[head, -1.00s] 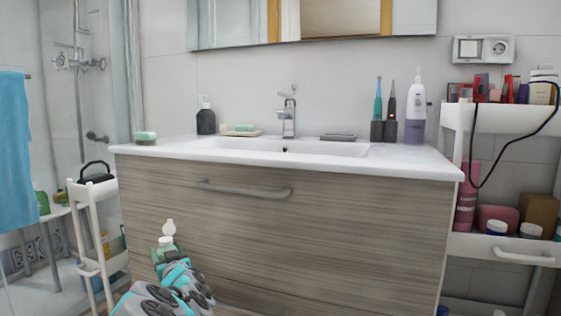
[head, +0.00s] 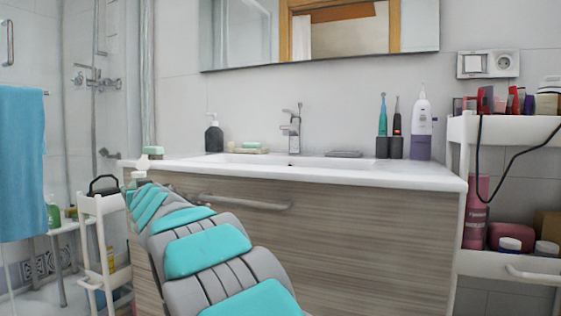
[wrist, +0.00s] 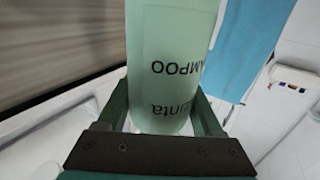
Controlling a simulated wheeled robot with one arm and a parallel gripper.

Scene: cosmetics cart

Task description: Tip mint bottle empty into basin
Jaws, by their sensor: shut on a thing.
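The mint bottle (wrist: 172,60) is pale green with dark shampoo lettering, and fills the middle of the wrist view. My gripper (wrist: 162,112) is shut on it, with one dark green finger on each side. The white basin (head: 335,163) is sunk in the counter, to the right, under the tap (head: 291,130).
A dark soap dispenser (head: 214,134), a soap dish (head: 246,150) and toothbrushes (head: 382,125) stand along the counter's back. A small white cart (head: 88,205) stands at left, a loaded shelf cart (head: 480,125) at right. The counter's front is clear.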

